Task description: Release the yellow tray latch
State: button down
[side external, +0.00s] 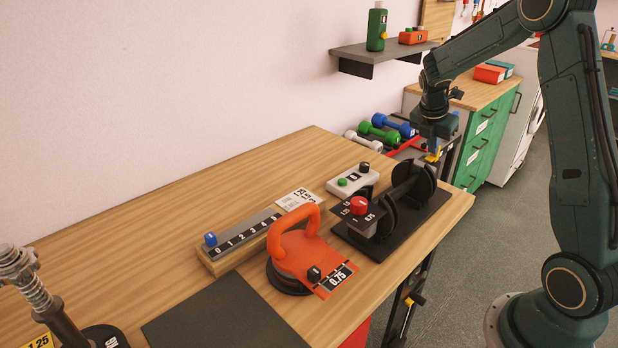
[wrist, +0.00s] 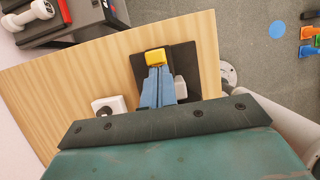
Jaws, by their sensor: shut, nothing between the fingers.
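The yellow latch (side external: 433,157) is a small block at the far end of a black tray (side external: 436,207) that carries dark round plates (side external: 424,181). In the wrist view the yellow latch (wrist: 155,57) lies just beyond the blue fingertips. My gripper (side external: 436,146) points down over the tray's far end. Its fingers (wrist: 156,72) are together with nothing between them, close to the latch. I cannot tell whether they touch it. In the wrist view the fingers hide part of the tray (wrist: 183,58).
On the wooden table, a control box (side external: 353,181), a numbered scale bar (side external: 238,238), an orange-handled lifter (side external: 295,255) and a red knob (side external: 358,205) stand near the tray. A dumbbell rack (side external: 390,135) is beyond. The table's left rear is clear.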

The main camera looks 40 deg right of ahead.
jog(key=shift+a, duration=0.4)
jog(key=a, duration=0.3)
jog(key=v, duration=1)
jog(key=shift+a, duration=0.2)
jog(key=s+a+r+m+t+y, duration=0.2)
jog(key=s+a+r+m+t, duration=0.3)
jog(key=s+a+m, duration=0.6)
jog(key=s+a+m+y, duration=0.2)
jog(key=s+a+m, duration=0.5)
jog(key=s+a, duration=0.2)
jog(key=shift+s+a+f+t, duration=0.25)
jog(key=shift+a+f+t, duration=0.05)
jog(key=shift+a, duration=0.75)
